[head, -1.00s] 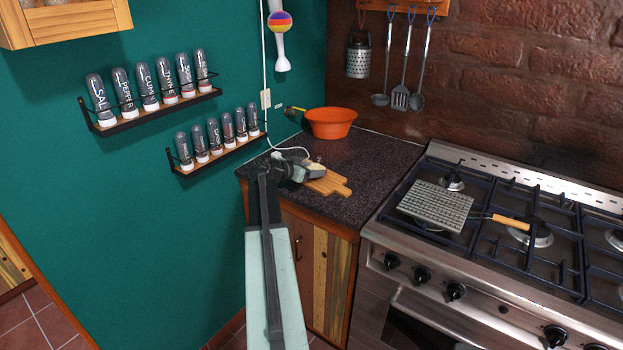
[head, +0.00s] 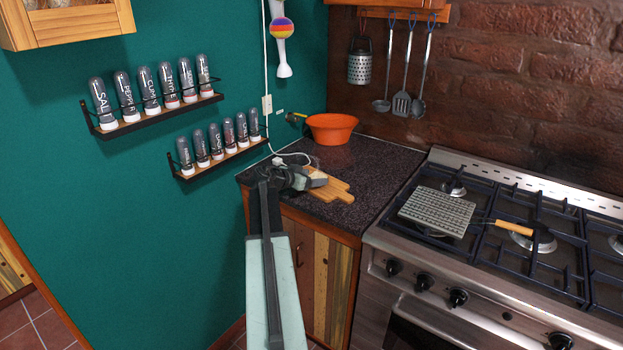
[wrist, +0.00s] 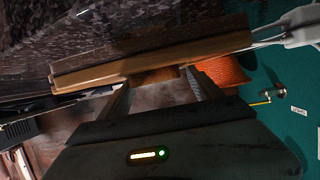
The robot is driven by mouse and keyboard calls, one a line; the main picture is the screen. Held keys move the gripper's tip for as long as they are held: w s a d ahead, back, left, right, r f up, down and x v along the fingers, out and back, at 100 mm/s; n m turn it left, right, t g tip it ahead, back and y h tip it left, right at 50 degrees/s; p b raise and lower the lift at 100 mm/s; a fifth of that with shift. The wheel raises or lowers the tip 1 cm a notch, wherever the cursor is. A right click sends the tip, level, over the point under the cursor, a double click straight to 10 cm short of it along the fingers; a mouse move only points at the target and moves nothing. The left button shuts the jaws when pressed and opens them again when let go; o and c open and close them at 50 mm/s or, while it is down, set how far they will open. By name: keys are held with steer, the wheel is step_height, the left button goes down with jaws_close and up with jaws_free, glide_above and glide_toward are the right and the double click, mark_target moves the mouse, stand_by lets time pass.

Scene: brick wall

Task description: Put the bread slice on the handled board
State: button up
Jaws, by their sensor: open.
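The wooden handled board (head: 332,191) lies on the dark counter, its handle toward the front right. In the wrist view the board (wrist: 150,62) crosses the picture just beyond my fingertips. A brown piece, seemingly the bread slice (wrist: 154,75), shows against the board between the two fingers. In the head view my arm and gripper mostly hide the slice. My gripper (head: 320,181) is at the board's left part; in the wrist view my gripper (wrist: 163,92) has its fingers apart. I cannot tell whether a finger touches the slice.
An orange bowl (head: 331,128) stands behind the board near the wall. A white cable (head: 292,156) lies on the counter to the left. The stove (head: 490,235) with a grill pan (head: 437,211) is to the right. Bare counter (head: 385,170) lies between board and stove.

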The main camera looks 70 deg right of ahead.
steer(key=p+v, duration=0.1)
steer(key=v, duration=0.2)
steer(key=p+v, duration=0.2)
steer(key=v, duration=0.2)
steer(key=p+v, duration=0.2)
steer(key=v, duration=0.2)
steer(key=shift+r, duration=0.3)
steer(key=shift+w+a+r, duration=0.1)
steer(key=shift+a, duration=0.2)
steer(key=w+a+f+n+t+y, duration=0.2)
steer(key=w+a+f+n, duration=0.2)
steer(key=w+a, duration=0.55)
steer(key=w+a+f+n+t+y, duration=0.15)
steer(key=w+a+f+n, duration=0.3)
steer(key=a, duration=1.05)
steer(key=w+a+f+n+t+y, duration=0.2)
steer(key=w+a+f+n+y, duration=0.15)
steer(key=w+a, duration=0.6)
steer(key=s+a+n+y+p, duration=0.1)
steer(key=a+n, duration=0.4)
steer(key=a, duration=1.3)
steer(key=s+a+n+y+p, duration=0.1)
steer(key=a+n+y, duration=0.3)
steer(key=a, duration=1.3)
steer(key=shift+s+a+n+y+p, duration=0.35)
steer(key=shift+s+n+p, duration=0.1)
steer(key=shift+n, duration=0.35)
